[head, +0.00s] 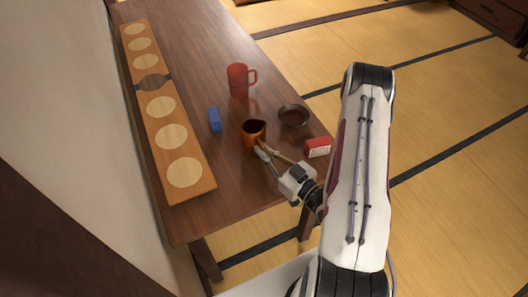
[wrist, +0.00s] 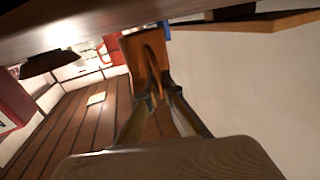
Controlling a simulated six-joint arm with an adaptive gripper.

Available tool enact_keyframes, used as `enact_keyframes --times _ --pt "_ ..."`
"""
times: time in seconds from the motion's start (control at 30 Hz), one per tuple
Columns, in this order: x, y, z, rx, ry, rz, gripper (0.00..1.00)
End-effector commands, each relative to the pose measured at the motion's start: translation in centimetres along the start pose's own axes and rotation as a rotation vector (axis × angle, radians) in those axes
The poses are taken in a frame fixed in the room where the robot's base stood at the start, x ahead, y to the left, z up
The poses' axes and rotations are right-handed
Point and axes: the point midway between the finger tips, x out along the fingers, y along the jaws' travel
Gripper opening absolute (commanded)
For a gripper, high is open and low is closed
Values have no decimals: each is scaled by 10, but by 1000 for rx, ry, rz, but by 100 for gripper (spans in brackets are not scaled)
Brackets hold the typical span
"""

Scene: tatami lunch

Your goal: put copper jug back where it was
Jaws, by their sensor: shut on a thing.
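The copper jug (head: 253,136) is upright at the near part of the wooden table (head: 222,185). My gripper (head: 266,153) is shut on the jug's handle from the front right. In the wrist view, which looks upside down, the jug (wrist: 137,62) shows its orange side and its handle runs between the fingertips of my gripper (wrist: 157,98). The jug's base is at or very close to the table top; I cannot tell whether it touches. My fingers hide part of the handle.
A blue block (head: 214,120) stands left of the jug, a red mug (head: 238,80) behind it, a dark bowl (head: 293,115) to its right and a red box (head: 317,147) near the right edge. A long board (head: 196,150) with several round spots lies along the left. Clear table lies front-left.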

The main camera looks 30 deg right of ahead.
Motion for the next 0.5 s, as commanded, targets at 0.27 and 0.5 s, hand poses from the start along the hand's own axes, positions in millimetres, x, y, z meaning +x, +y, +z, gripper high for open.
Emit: enact_keyframes --times 0.27,0.5 --pt "0 0 5 0 2 0 0" --pt "0 0 6 0 1 0 0"
